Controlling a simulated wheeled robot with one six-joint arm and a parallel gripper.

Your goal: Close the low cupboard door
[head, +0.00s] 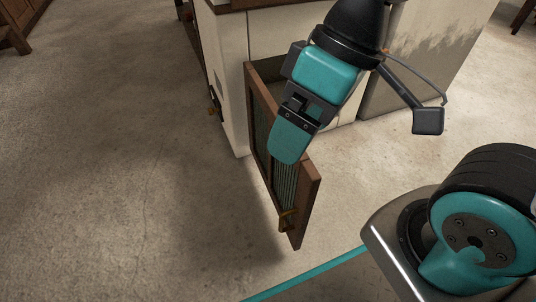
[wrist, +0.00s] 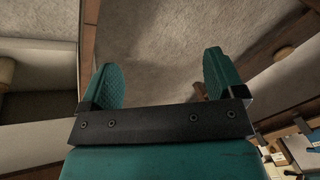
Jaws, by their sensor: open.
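The low cupboard door (head: 308,195) stands wide open in the head view, a brown wooden frame with a ribbed inner panel, jutting from the pale cabinet toward me. The cupboard opening (head: 268,69) is partly hidden behind my gripper.
The floor (head: 110,160) left of the door is clear. A grey cabinet side (head: 410,65) stands at the upper right.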

